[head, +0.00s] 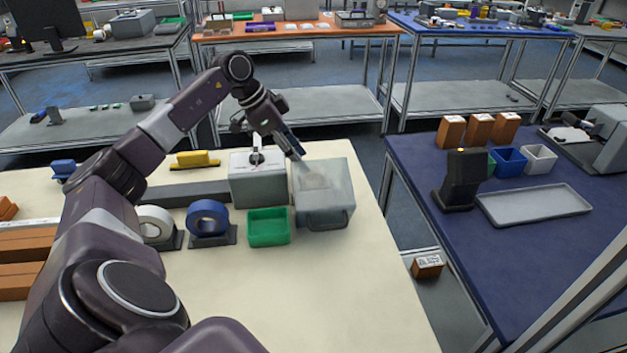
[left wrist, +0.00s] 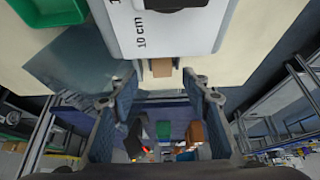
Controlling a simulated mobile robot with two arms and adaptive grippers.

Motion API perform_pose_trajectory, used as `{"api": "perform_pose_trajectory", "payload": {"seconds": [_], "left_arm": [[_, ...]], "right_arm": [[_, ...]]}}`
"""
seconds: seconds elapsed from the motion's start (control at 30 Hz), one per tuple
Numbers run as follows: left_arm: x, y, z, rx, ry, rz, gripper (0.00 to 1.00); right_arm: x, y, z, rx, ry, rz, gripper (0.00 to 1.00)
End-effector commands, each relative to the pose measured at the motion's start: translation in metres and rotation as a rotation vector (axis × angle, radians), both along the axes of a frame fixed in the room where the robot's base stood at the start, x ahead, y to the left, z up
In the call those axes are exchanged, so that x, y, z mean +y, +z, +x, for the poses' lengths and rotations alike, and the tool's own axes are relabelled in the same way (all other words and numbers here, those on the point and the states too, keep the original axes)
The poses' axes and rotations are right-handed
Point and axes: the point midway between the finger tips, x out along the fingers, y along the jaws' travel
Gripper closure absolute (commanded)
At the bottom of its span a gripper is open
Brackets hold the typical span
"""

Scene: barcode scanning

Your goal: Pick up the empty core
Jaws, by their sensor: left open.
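A white box marked "10 cm" (left wrist: 170,32), with a black part on top, also shows in the head view (head: 258,186). A small brown piece (left wrist: 161,68), possibly the empty core, shows at the box's edge in the left wrist view; its full shape is hidden. My left gripper (head: 294,148) is above the right side of the box, near the grey translucent bin. Its fingers are spread apart in the left wrist view (left wrist: 155,92), with nothing visibly gripped. The brown piece appears beyond the fingertips. My right gripper is out of view.
The grey translucent bin (head: 323,212) stands right of the box. A green tray (head: 268,228), a blue roll (head: 207,217) and a white roll (head: 154,223) stand in front. The front of the cream table (head: 310,290) is clear. A blue table (head: 415,165) stands across a gap.

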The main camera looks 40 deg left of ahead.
Motion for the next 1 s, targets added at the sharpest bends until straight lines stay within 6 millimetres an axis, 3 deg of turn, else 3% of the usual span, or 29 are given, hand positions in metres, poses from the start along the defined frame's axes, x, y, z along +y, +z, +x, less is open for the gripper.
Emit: {"api": "perform_pose_trajectory", "payload": {"seconds": [0.4, 0.7, 1.0], "left_arm": [[-0.016, -0.046, 0.024, 0.001, -0.003, -0.003, 0.56], [-0.016, -0.051, 0.025, 0.000, -0.001, 0.000, 0.58], [-0.016, -0.051, 0.025, 0.000, -0.001, 0.000, 0.90]], "right_arm": [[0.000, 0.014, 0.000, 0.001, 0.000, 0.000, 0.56], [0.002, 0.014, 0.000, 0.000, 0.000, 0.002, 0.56], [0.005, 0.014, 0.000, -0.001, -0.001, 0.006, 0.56]]}}
